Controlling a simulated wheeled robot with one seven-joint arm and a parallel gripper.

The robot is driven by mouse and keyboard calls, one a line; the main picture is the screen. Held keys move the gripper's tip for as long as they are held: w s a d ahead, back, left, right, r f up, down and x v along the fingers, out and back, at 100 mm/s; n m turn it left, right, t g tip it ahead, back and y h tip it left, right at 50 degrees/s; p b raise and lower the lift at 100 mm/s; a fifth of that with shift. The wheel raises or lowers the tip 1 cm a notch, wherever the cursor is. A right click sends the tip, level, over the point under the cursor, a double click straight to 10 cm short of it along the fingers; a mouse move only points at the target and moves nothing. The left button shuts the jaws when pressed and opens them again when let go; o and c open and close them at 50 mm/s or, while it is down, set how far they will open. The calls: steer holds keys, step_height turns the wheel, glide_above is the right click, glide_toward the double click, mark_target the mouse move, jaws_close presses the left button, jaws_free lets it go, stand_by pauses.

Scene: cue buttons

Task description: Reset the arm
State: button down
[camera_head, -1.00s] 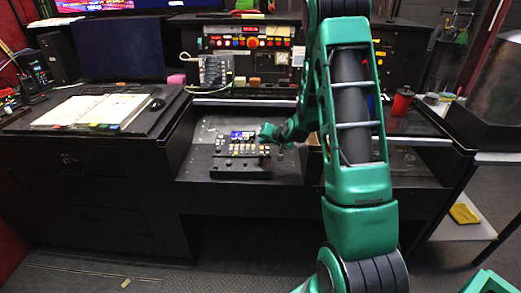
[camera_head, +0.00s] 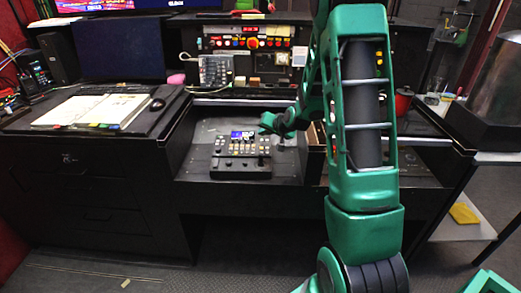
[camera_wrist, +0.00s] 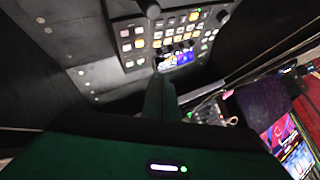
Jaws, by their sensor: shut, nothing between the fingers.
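My green gripper (camera_head: 279,140) is above the desk surface, just right of and behind a black control console. It is shut and empty. The console (camera_head: 240,158) has rows of buttons, a small lit blue screen and a joystick, and lies on the recessed desk. In the wrist view the console (camera_wrist: 165,30) shows upside down at the top, with lit white, yellow and orange buttons. The shut gripper (camera_wrist: 160,85) points toward its screen edge there and appears apart from it. My green arm hides part of the desk's right side.
A second button panel (camera_head: 215,70) and a red button (camera_head: 252,42) on the back rack stand behind. An open book (camera_head: 90,110) and a mouse (camera_head: 157,104) lie on the left desk. A red canister (camera_head: 403,102) stands on the right. The recessed desk left of the console is bare.

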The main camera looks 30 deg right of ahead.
stand_by(0.4)
steer(key=s+a+r+g, duration=0.2)
steer(key=s+r+g, duration=0.1)
steer(key=s, duration=1.2)
steer(key=s+a+r+n+g, duration=0.1)
steer(key=s+a+r+g, duration=0.2)
steer(key=s, duration=1.2)
steer(key=s+a+r+g, duration=0.3)
steer(key=s+r+g, duration=0.1)
steer(key=s, duration=1.1)
steer(key=shift+n+g+y, duration=0.3)
steer(key=shift+n+g, duration=0.1)
steer(key=shift+r, duration=0.1)
steer(key=shift+w+f, duration=0.25)
steer(key=shift+w, duration=0.4)
